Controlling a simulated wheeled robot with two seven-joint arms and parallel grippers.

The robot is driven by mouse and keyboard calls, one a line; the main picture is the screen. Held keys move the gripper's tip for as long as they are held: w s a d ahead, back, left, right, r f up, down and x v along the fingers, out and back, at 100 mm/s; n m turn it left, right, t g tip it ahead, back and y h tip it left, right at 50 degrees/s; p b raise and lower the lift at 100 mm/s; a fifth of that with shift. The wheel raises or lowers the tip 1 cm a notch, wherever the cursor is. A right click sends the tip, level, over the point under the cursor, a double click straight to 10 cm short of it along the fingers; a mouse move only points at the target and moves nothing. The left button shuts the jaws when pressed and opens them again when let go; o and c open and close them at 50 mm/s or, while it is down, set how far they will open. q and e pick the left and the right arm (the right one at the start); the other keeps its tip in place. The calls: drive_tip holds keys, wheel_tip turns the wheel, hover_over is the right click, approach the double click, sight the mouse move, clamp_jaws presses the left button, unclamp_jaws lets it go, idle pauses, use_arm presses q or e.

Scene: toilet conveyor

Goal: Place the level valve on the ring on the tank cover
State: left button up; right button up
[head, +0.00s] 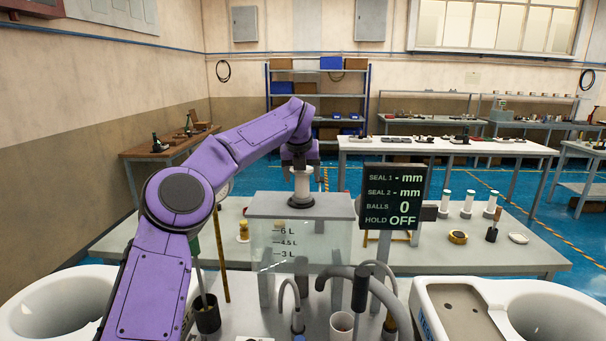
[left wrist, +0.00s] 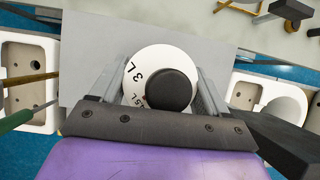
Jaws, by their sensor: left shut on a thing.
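The level valve (head: 301,184) is a pale upright cylinder in the head view. In the left wrist view its white round top (left wrist: 150,60) carries "3 L" and part of another litre mark, with a black knob (left wrist: 168,89) on it. My left gripper (head: 300,165) is shut on the valve from above, a finger on each side. The valve is over the grey tank cover (head: 265,205) of the clear tank (head: 300,240). A dark round part (head: 301,202) shows at its foot; I cannot tell whether this is the ring or whether they touch. My right gripper is not in view.
A display (head: 394,196) stands right of the tank, near the cover. Curved grey pipes (head: 365,285) and a dark cup (head: 207,313) are in front. White toilets flank the tank.

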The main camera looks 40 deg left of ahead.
use_arm(q)
drive_tip(key=shift+s+a+r, duration=0.1)
drive_tip(key=shift+f+b, duration=0.45)
drive_tip(key=shift+f, duration=0.2)
drive_tip(key=o, duration=1.2)
drive_tip(key=shift+o, duration=0.2)
drive_tip(key=shift+r, duration=0.1)
drive_tip(key=shift+s+r, duration=0.1)
drive_tip(key=shift+r, duration=0.15)
drive_tip(key=b+v, duration=0.1)
drive_tip(key=v, duration=0.9)
